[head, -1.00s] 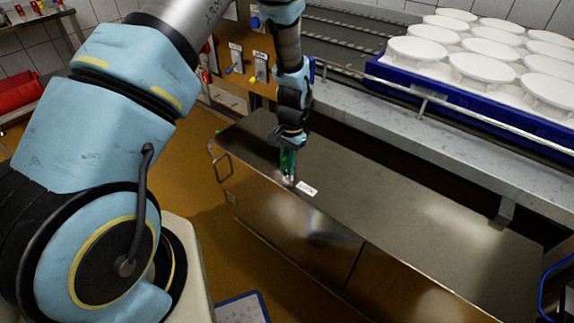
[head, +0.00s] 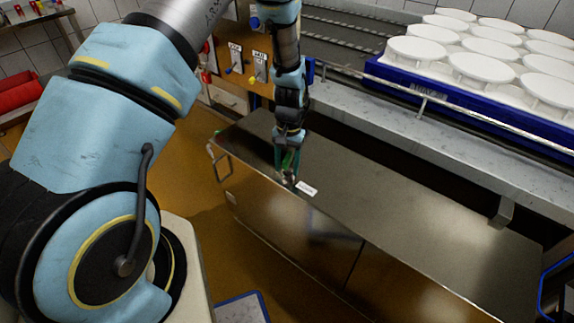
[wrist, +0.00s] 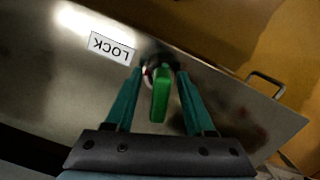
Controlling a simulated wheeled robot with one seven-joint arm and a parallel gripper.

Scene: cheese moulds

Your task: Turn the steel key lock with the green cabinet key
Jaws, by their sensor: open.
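The green cabinet key (wrist: 160,100) shows in the wrist view between the two teal fingers of my gripper (wrist: 158,78). The fingers stand apart, with a gap on each side of the key. The key's far end reaches the round steel key lock (wrist: 155,68), which is partly hidden behind the key and fingers. A white label reading LOCK (wrist: 112,47) lies beside the lock. In the head view my gripper (head: 287,172) points down at the cabinet top beside the label (head: 306,188); the key is hard to make out there.
The steel cabinet top (head: 400,220) is bare to the right. A handle (head: 220,163) juts from its left end. Behind it runs a conveyor rail with a blue tray (head: 400,85) of white moulds (head: 480,67). A switch panel (head: 245,60) stands behind my arm.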

